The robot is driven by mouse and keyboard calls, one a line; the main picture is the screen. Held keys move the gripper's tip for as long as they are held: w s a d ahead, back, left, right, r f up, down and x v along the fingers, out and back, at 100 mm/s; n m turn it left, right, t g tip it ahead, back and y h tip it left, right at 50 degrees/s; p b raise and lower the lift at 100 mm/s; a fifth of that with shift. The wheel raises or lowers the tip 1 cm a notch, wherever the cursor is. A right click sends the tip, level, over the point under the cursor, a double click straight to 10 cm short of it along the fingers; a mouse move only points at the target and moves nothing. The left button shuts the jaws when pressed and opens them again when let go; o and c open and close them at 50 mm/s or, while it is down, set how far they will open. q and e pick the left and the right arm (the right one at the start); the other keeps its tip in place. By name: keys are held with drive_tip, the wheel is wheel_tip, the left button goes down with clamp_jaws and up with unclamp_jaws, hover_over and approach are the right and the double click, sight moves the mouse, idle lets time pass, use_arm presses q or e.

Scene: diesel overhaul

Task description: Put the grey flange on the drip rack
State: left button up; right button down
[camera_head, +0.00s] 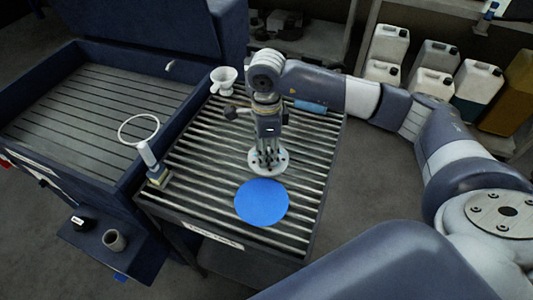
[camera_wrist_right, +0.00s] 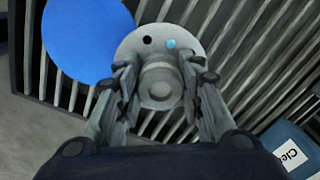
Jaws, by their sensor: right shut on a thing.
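The grey flange (camera_head: 267,170) is a pale round plate with bolt holes and a raised hub. It is at the slatted drip rack (camera_head: 200,150), just behind a flat blue disc (camera_head: 262,202). My right gripper (camera_head: 267,152) points down and is shut on the flange's hub. In the right wrist view the flange (camera_wrist_right: 130,42) sits between the fingers of my right gripper (camera_wrist_right: 160,88), with the blue disc (camera_wrist_right: 85,38) beside it. I cannot tell whether the flange touches the slats. My left gripper is not in view.
A white funnel (camera_head: 224,78) and a blue item (camera_head: 310,106) are at the rack's back. A brush-like tool (camera_head: 150,160) and a white ring (camera_head: 138,129) are at its left edge. A blue wash basin (camera_head: 90,100) adjoins on the left. Several jugs (camera_head: 430,85) stand back right.

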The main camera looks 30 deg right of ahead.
wheel_tip(320, 180, down, 3)
drive_tip(key=shift+r+p, duration=0.1)
drive_tip(key=shift+p, duration=0.65)
drive_tip(key=shift+w+f, duration=0.1)
drive_tip(key=shift+f, duration=0.2)
drive_tip(key=shift+f+b, duration=0.25)
drive_tip(key=shift+b, duration=0.05)
drive_tip(key=c, duration=1.1)
unclamp_jaws()
drive_tip(key=shift+r+p, duration=0.2)
drive_tip(key=shift+p, duration=0.1)
drive_tip(key=shift+r, duration=0.35)
wheel_tip(320, 180, up, 10)
drive_tip(key=b, duration=0.3)
drive_tip(key=shift+f, duration=0.1)
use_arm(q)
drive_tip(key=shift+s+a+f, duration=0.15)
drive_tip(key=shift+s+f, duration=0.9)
use_arm(e)
drive_tip(key=shift+r, duration=0.75)
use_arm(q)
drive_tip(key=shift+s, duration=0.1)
